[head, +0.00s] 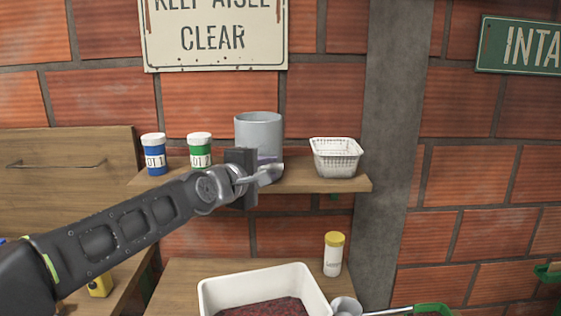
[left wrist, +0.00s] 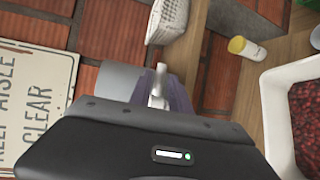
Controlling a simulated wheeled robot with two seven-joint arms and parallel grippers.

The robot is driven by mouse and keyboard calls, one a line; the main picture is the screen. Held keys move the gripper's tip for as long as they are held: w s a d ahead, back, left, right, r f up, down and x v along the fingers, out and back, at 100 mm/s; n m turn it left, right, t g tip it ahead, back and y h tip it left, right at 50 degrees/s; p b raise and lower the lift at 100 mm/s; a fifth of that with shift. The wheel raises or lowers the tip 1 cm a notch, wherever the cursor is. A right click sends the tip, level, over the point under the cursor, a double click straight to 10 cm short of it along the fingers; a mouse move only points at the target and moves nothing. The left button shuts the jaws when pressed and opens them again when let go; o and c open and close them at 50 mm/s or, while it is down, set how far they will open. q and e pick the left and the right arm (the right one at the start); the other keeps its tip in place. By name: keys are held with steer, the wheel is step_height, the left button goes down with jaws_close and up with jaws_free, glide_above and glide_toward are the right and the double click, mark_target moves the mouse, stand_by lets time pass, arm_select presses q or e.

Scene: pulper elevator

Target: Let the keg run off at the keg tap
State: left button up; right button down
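A grey cylindrical vessel (head: 259,130), perhaps the keg, stands on the wooden shelf; its grey side also shows in the left wrist view (left wrist: 115,82). My left gripper (head: 266,172) is in front of its lower part. In the left wrist view, its purplish fingers (left wrist: 160,97) stand apart, with a pale grey piece (left wrist: 158,80) between them. This piece may be the tap lever; I cannot tell whether the fingers press on it. The gripper hides the vessel's lower front and any spout. My right gripper is not in view.
Blue (head: 154,156) and green (head: 200,152) labelled jars stand left on the shelf (head: 315,183). A white basket (head: 336,157) is at its right.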

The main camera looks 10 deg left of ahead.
mark_target(273, 164)
arm_select(q)
steer(key=p+x, duration=0.4)
steer(key=x, duration=0.1)
steer(key=shift+w+d+r+p, duration=0.1)
steer(key=shift+w+r+p, duration=0.05)
steer(key=shift+w+p, duration=0.2)
steer(key=shift+w+d+f, duration=0.1)
steer(key=shift+w+f, duration=0.2)
steer(key=shift+w, duration=0.05)
jaws_close()
stand_by(0.9)
